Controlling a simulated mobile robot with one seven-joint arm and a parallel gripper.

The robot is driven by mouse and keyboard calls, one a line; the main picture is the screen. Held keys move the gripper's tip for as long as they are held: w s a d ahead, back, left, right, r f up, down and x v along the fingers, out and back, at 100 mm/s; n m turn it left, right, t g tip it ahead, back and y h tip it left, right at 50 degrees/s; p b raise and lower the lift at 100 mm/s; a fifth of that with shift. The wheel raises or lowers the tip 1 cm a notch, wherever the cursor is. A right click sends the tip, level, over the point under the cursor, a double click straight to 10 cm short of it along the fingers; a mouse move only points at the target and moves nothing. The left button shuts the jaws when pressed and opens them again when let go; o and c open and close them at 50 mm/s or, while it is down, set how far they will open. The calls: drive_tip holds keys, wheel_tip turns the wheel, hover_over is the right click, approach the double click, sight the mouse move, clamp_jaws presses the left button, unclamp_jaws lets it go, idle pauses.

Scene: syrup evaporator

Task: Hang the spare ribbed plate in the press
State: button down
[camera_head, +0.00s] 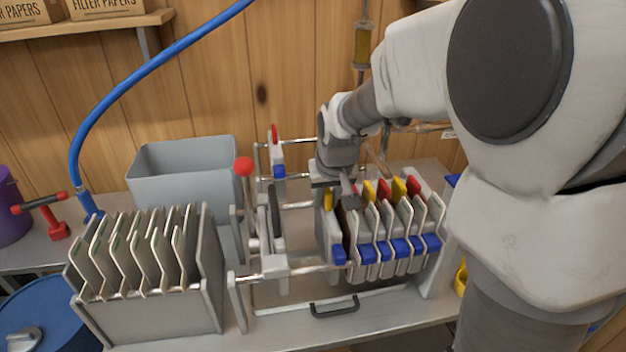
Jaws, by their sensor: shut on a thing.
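The press (276,266) stands on the bench, with metal rails. Several pale plates with blue side pieces and red or yellow tabs hang close together at its right. One plate with a yellow tab (329,228) is at the left end of this group. My gripper (349,202) points down at the left part of the group and is shut on the top of a plate (361,234). My fingers hide that plate's top, and I cannot tell whether it rests on the rails.
A grey rack (150,318) at left holds several pale plates. A grey bin (183,170) stands behind it. A red-knobbed lever (244,168) rises at the press's left. A blue hose (150,65) arcs above the bin. There is a gap between the rails left of the plate group.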

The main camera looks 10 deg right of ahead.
drive_tip(key=shift+f, duration=0.3)
drive_tip(key=c, duration=0.6)
unclamp_jaws()
drive_tip(key=o, duration=0.3)
drive_tip(key=shift+f, duration=0.1)
